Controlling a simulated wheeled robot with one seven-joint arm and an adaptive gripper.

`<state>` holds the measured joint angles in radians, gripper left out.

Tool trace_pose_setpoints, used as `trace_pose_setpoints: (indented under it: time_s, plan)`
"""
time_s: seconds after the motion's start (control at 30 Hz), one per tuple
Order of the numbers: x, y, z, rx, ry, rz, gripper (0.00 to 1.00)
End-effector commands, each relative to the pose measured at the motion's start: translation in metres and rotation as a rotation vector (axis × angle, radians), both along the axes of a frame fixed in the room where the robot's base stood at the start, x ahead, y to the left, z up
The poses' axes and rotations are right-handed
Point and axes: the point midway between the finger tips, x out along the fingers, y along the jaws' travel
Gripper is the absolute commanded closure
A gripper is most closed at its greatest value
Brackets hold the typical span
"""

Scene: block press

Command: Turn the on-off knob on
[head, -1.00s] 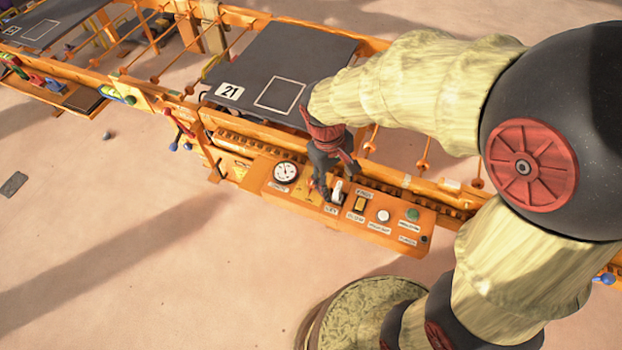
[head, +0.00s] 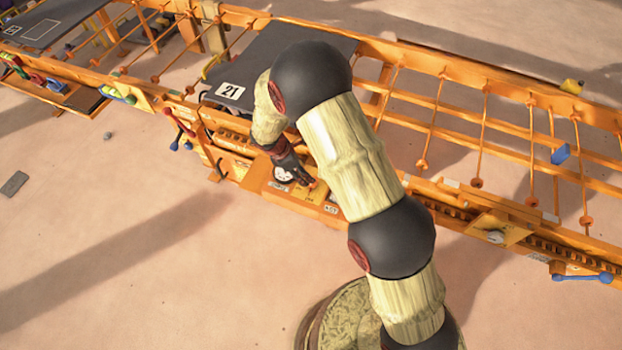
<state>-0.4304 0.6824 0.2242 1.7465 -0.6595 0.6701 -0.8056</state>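The control panel (head: 258,177) is an orange box on the near side of the orange frame. A round white gauge (head: 283,174) on it is partly covered by my gripper. My gripper (head: 309,181) reaches down to the panel just right of the gauge, with its fingertips at or just above the panel's face. A small orange bit shows at the fingertips; I cannot tell whether it is the on-off knob. No knob is clearly visible there, and whether the fingers touch or hold one is unclear.
A dark plate marked 21 (head: 230,91) lies on the frame behind the panel. Red and blue levers (head: 180,130) stand to its left. A blue block (head: 561,154) sits on the rails at right. The sandy floor in front is mostly clear.

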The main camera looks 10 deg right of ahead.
Motion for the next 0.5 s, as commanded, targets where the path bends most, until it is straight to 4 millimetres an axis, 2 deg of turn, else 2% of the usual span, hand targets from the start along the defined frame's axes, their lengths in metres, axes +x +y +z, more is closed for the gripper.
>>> trace_pose_setpoints:
  time_s: [0.27, 0.5]
  plan:
    - [0.001, -0.003, -0.012, 0.0, 0.016, 0.037, 0.5]
    - [0.004, -0.016, -0.043, 0.0, 0.017, 0.033, 0.5]
